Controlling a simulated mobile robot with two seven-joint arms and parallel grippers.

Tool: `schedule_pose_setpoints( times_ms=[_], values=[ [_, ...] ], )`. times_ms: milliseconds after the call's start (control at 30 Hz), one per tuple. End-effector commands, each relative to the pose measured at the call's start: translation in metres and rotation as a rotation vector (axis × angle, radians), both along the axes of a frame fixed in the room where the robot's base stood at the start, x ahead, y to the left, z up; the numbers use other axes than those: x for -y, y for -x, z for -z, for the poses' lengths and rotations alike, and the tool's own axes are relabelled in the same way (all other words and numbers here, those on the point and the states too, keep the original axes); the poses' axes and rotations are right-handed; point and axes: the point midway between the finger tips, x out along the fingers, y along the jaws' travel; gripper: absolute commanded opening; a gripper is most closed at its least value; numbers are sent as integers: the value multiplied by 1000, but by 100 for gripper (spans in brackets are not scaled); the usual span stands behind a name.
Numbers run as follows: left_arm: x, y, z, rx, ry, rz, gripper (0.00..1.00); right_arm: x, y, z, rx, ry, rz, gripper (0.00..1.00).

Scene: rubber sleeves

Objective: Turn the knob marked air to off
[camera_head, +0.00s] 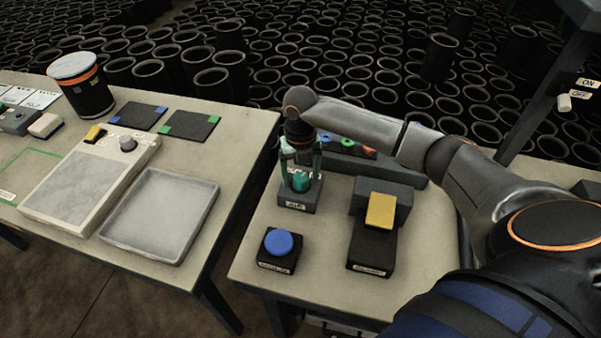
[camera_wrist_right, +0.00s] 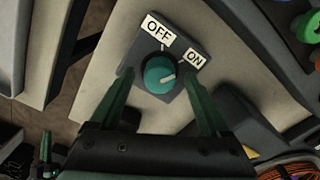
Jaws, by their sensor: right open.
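The air knob (camera_head: 301,182) is a teal round knob on a dark box labelled AIR (camera_head: 297,203), near the back left of the right-hand table. In the right wrist view the knob (camera_wrist_right: 159,73) has a pale pointer line on its right side, on the side of the ON label (camera_wrist_right: 195,57). The OFF label (camera_wrist_right: 158,31) lies above it. My right gripper (camera_head: 301,172) is open above the box, its green fingers on either side of the knob; contact cannot be told. A small green-and-dark part at the lower left of the wrist view may be my left gripper (camera_wrist_right: 45,146).
Coloured buttons (camera_head: 347,142) sit behind my right arm. The left table holds a grey tray (camera_head: 160,246) and a panel. Several black sleeves fill the background.

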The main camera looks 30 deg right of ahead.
Motion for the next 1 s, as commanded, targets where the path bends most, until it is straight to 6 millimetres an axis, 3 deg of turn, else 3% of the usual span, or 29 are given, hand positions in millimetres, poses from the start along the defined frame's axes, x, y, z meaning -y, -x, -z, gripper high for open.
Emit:
schedule_pose_setpoints(
  times_ms=[167, 833, 1000],
  values=[
    [0, 0, 0, 0, 0, 0, 0, 0, 0, 0, -1, 0, 0, 78],
    [0, 0, 0, 0, 0, 0, 0, 0, 0, 0, -1, -1, 0, 2],
    [0, 0, 0, 0, 0, 0, 0, 0, 0, 0, 0, -1, -2, 0]
  ],
)
